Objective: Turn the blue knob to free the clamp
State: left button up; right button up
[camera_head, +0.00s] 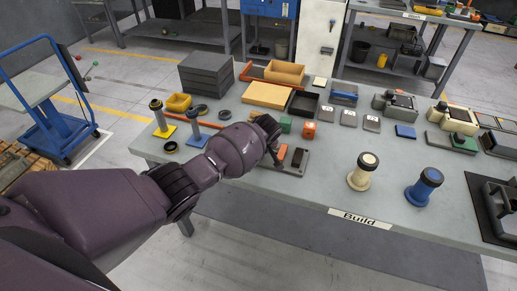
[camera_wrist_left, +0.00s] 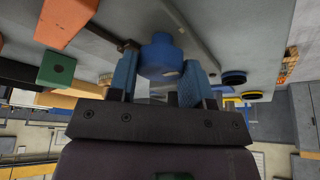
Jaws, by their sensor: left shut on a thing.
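The blue knob (camera_wrist_left: 161,54) sits between the fingers of my left gripper (camera_wrist_left: 163,62) in the left wrist view, and the fingers are shut on it. A dark rod (camera_wrist_left: 118,36) runs up to the left beside the knob. In the head view my left gripper (camera_head: 270,138) is low over the Build table, at the far left of a grey fixture plate (camera_head: 291,170) that carries an orange strip and a dark block (camera_head: 298,157). The knob is hidden behind the gripper there. I cannot tell whether the clamp is tight or loose. My right gripper is not in view.
A green block (camera_head: 285,124) and an orange block (camera_head: 310,130) stand close behind the gripper. A cream post (camera_head: 361,177) and a blue post (camera_head: 420,192) stand at the table's right front.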

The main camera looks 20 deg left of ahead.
pick_arm(q)
jog(key=shift+s+f, duration=0.1)
jog(key=shift+f, duration=0.05)
jog(key=o, duration=0.9)
jog(key=shift+r, duration=0.2)
jog(key=shift+d+r, duration=0.2)
jog(key=shift+r, duration=0.3)
jog(key=v, duration=0.9)
jog(key=shift+s+r, duration=0.15)
jog(key=shift+r, duration=0.1)
jog(key=shift+d, duration=0.1)
